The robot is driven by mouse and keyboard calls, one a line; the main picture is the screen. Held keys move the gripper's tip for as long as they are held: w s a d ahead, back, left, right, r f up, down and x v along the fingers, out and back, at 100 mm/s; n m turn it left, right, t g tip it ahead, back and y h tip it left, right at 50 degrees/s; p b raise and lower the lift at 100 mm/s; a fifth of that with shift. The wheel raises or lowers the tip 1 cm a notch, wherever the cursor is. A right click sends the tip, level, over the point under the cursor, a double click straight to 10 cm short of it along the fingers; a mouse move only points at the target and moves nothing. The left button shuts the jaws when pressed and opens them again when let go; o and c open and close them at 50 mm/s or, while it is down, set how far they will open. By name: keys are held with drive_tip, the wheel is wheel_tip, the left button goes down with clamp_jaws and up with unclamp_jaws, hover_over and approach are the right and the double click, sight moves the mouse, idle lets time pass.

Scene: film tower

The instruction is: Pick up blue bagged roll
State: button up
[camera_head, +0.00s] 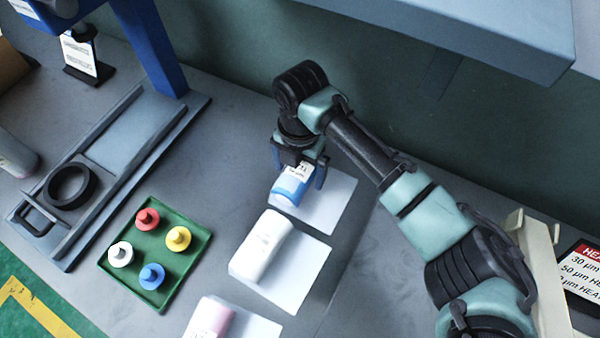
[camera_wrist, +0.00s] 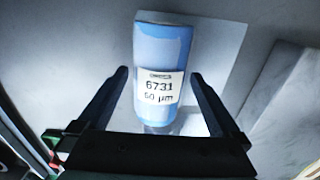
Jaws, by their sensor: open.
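The blue bagged roll (camera_head: 291,186) lies on a white sheet (camera_head: 335,205) on the grey table, with a white label facing up. In the wrist view the blue roll (camera_wrist: 163,62) shows a label reading 6731 and 60 µm. My gripper (camera_head: 298,180) is over the roll's far end, pointing down. In the wrist view my gripper (camera_wrist: 162,80) is open, with one finger on each side of the roll and a gap on both sides. The roll's far end is partly hidden by my gripper in the head view.
A white roll (camera_head: 262,245) and a pink roll (camera_head: 209,318) lie on sheets nearer the front. A green tray (camera_head: 155,248) with coloured knobbed pieces stands to the left. A blue-framed fixture with a black ring (camera_head: 70,186) is further left. A signboard (camera_head: 582,275) stands right.

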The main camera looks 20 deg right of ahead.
drive_tip(key=shift+f, duration=0.1)
drive_tip(key=shift+c, duration=0.3)
drive_tip(key=c, duration=1.4)
drive_tip(key=shift+c, duration=0.2)
